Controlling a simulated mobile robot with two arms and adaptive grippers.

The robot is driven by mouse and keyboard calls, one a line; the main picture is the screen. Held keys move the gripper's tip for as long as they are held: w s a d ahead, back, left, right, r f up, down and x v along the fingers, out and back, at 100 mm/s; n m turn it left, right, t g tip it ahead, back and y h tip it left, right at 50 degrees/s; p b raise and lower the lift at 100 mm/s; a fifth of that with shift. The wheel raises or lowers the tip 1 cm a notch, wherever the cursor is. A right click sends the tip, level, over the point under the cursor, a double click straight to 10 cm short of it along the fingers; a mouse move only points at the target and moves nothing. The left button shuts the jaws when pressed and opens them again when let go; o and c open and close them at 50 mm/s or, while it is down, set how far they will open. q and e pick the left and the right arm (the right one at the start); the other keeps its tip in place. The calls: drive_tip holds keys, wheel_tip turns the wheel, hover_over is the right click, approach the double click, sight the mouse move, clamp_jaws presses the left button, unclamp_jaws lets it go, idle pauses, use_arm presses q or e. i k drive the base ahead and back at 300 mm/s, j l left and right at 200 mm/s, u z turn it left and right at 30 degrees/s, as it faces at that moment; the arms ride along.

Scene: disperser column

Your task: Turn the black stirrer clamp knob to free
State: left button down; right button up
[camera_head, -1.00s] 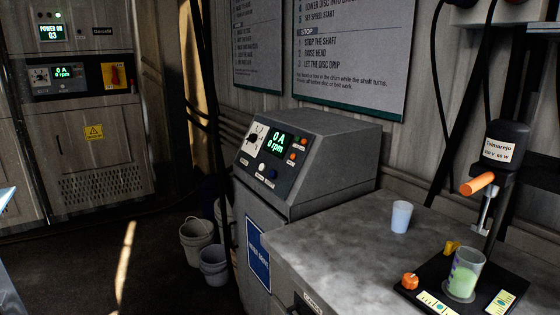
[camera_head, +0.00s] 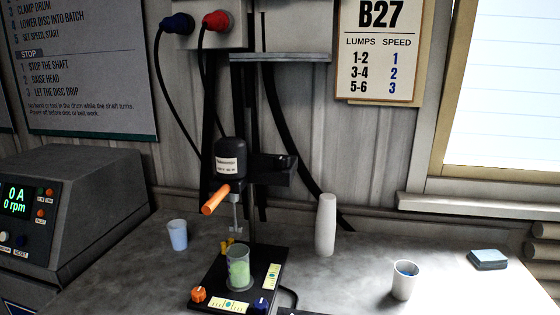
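The lab stirrer stands on the bench, with a dark motor head (camera_head: 230,158) bearing a white label and an orange handle (camera_head: 215,199) sticking out at its lower left. A black clamp part (camera_head: 275,170) juts right from the post beside the head. A dark knob-like shape shows on it, but its setting is too dark to tell. A metal shaft (camera_head: 236,217) hangs above a clear beaker of green liquid (camera_head: 239,268) on the black stirrer base (camera_head: 222,273). The base has an orange knob (camera_head: 198,294) and a dark blue knob (camera_head: 262,303). Neither gripper shows.
A grey control console (camera_head: 75,215) reading 0 A, 0 rpm stands left.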

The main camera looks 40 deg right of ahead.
sight(281, 161)
drive_tip(key=z, duration=0.95)
